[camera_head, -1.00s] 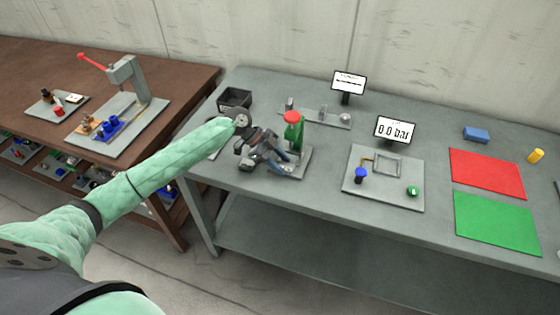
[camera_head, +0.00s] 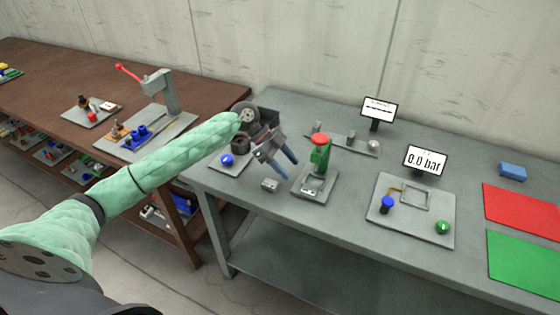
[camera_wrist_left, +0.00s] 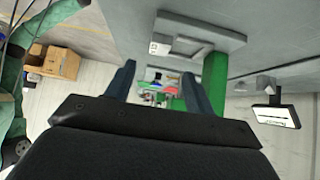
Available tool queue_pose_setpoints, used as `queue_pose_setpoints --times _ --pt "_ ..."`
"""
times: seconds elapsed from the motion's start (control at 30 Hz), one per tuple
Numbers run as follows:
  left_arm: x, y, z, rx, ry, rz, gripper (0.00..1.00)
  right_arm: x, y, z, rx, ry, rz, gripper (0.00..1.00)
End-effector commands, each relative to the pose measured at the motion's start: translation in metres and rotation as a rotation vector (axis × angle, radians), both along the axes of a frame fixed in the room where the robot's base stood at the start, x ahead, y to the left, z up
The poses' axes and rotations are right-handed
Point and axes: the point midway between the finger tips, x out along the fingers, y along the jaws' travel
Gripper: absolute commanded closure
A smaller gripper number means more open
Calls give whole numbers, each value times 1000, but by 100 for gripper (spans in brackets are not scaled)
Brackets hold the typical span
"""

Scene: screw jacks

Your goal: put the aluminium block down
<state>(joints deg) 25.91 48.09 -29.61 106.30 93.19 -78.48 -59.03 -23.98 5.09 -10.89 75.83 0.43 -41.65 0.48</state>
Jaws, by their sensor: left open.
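A small grey aluminium block (camera_head: 270,185) sits on the grey table, just left of the base plate (camera_head: 328,183) of a green screw jack (camera_head: 320,156) with a red top. It stands apart from that plate. My left gripper (camera_head: 289,169) is open and empty above the table, its blue-grey fingers pointing down to the right between block and jack. In the left wrist view the two fingers (camera_wrist_left: 158,85) are spread, with the jack's green body (camera_wrist_left: 215,75) beyond one finger. I cannot clearly pick out the block there. My right gripper is out of view.
A plate with a blue knob (camera_head: 227,160) lies left of my gripper. A 0.0 bar display (camera_head: 425,158) and a fixture plate (camera_head: 420,228) stand right of the jack. Red (camera_head: 522,212) and green (camera_head: 522,258) mats lie far right. A brown bench (camera_head: 60,75) is at left.

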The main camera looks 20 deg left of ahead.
Motion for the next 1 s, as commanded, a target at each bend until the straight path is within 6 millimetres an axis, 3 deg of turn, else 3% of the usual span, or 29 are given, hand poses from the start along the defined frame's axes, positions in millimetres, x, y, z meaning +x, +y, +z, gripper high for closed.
queue_pose_setpoints --times 0.3,1.0 --pt "1 22 21 1 0 0 46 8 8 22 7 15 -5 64" --pt "0 23 23 1 1 -1 46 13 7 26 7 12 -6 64"
